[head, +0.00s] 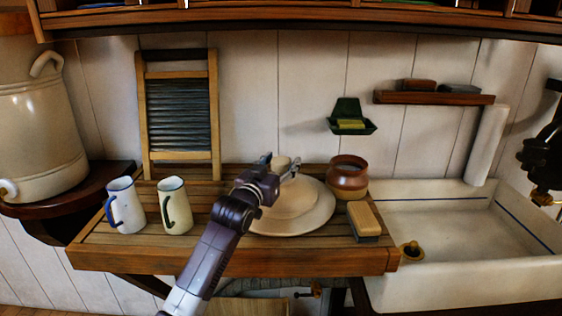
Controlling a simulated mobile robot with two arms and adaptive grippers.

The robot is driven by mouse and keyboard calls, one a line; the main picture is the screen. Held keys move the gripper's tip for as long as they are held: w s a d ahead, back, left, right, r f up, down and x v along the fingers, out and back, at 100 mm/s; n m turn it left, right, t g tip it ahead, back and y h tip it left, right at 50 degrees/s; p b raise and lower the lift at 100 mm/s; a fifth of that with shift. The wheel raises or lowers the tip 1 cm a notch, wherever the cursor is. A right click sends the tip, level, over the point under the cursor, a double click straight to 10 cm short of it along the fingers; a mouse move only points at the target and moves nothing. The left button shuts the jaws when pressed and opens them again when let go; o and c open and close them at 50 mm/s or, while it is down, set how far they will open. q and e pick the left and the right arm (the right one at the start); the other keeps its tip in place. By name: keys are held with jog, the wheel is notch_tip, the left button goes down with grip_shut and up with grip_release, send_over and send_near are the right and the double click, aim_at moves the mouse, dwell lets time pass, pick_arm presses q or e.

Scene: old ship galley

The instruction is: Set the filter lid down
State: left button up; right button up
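The filter lid (313,215) is a wide, pale cream disc with a raised middle and a knob (281,161). It is level, over the middle of the slatted wooden draining board (230,255), in the head view. I cannot tell whether its underside touches the slats. My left gripper (280,167) is at the lid's knob, with one finger on each side, and appears shut on it. My forearm and wrist hide the lid's left part. My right gripper is not in view.
Two enamel mugs (125,206) stand left of my arm, before a washboard (180,115). A brown pot (347,177) and a brush (363,219) are close to the lid's right side. A white sink (470,275) adjoins on the right. A large stoneware vessel (40,125) stands far left.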

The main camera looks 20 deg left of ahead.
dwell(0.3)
pick_arm(q)
jog(key=s+a+b, duration=0.1)
jog(key=s+b, duration=0.1)
jog(key=s, duration=1)
jog(key=shift+a, duration=0.2)
jog(key=shift+f, duration=0.1)
